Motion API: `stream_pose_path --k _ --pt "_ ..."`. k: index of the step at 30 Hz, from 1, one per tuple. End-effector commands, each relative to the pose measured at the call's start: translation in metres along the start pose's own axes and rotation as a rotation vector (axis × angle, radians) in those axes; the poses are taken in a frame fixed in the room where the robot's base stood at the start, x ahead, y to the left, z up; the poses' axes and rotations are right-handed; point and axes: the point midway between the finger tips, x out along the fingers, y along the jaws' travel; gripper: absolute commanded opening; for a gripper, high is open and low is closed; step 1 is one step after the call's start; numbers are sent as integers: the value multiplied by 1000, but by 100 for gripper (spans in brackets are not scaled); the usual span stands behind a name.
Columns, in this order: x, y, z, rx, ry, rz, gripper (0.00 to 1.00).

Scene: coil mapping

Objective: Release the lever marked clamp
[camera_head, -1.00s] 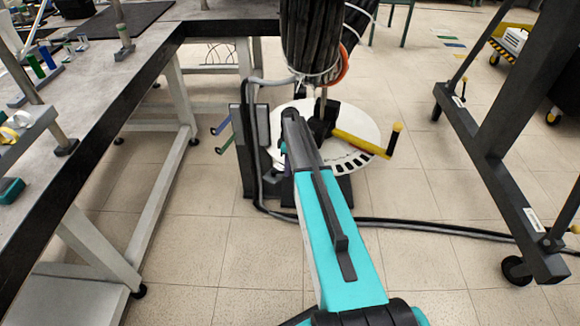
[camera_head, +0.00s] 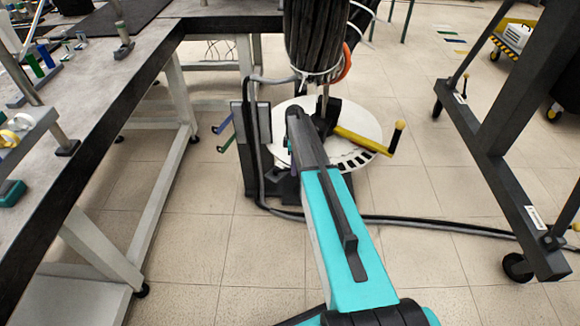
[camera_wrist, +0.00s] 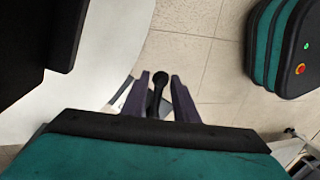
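No label marked clamp can be read in either view. In the wrist view, my gripper (camera_wrist: 161,84) has its two dark fingers apart. A black rod with a round knob (camera_wrist: 161,77) shows between them, with a gap on each side; I cannot tell its depth or whether it is the clamp lever.
A black cable bundle (camera_head: 318,45) hangs above the disc. A cable (camera_head: 400,220) runs along the floor to the right. A workbench (camera_head: 120,85) stands on the left and a dark wheeled frame (camera_head: 495,165) on the right. The tiled floor between is mostly clear.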

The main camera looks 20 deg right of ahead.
Motion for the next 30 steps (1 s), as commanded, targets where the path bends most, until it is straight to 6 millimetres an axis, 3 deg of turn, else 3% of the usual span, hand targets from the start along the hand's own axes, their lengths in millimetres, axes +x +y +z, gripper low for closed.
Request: stream_pose_path --k 17,30 --pt "-11 0 -9 -7 5 5 34" --pt "-74 -1 -8 -7 4 6 34"
